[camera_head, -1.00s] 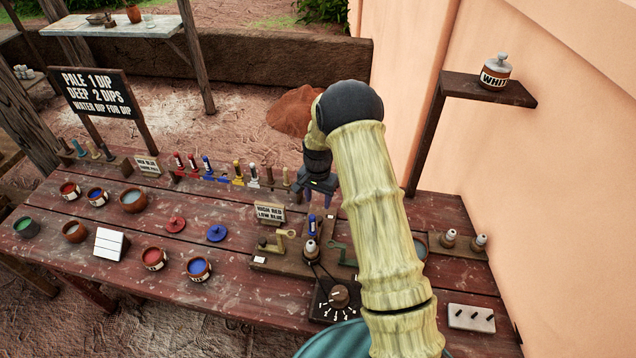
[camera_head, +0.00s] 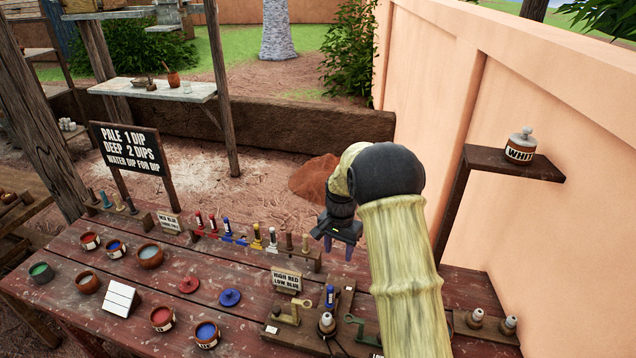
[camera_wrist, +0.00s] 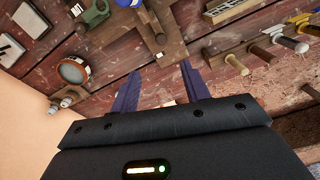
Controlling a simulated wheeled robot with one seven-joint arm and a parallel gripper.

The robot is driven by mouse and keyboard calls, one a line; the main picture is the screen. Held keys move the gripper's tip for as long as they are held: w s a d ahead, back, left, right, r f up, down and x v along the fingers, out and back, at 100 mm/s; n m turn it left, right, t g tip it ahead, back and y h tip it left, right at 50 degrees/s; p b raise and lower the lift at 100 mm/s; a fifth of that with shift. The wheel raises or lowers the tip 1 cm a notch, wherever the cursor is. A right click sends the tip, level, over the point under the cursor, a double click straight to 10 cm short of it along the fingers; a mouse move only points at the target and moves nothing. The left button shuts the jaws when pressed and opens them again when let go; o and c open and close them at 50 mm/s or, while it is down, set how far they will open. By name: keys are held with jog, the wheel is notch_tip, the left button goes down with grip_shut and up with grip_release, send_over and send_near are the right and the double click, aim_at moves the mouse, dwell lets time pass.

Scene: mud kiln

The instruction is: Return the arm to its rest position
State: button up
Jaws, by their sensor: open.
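My gripper (camera_head: 338,243) is raised above the back right part of the red-brown wooden table (camera_head: 130,318). In the wrist view my gripper (camera_wrist: 158,90) shows two purple fingers standing apart, with no object held between them. The fingers point down toward the table. My arm is bent and hides part of the table's right side in the head view.
A rack of colored sticks (camera_head: 240,240) runs along the table's back. Paint bowls (camera_head: 163,318) stand at left. A wall shelf (camera_head: 500,160) holds a white-labelled jar (camera_head: 520,148).

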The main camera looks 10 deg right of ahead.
jog(key=s+d+r+n+t, duration=0.1)
jog(key=s+r+n, duration=0.2)
jog(key=s, duration=1)
jog(key=s+d+r+n+t, duration=0.1)
jog(key=s+r+n, duration=0.3)
jog(key=s, duration=0.8)
notch_tip(320, 180, up, 2)
jog(key=shift+s+d+r+t, duration=0.1)
jog(key=shift+s+d+t, duration=0.05)
jog(key=shift+s+t, duration=0.2)
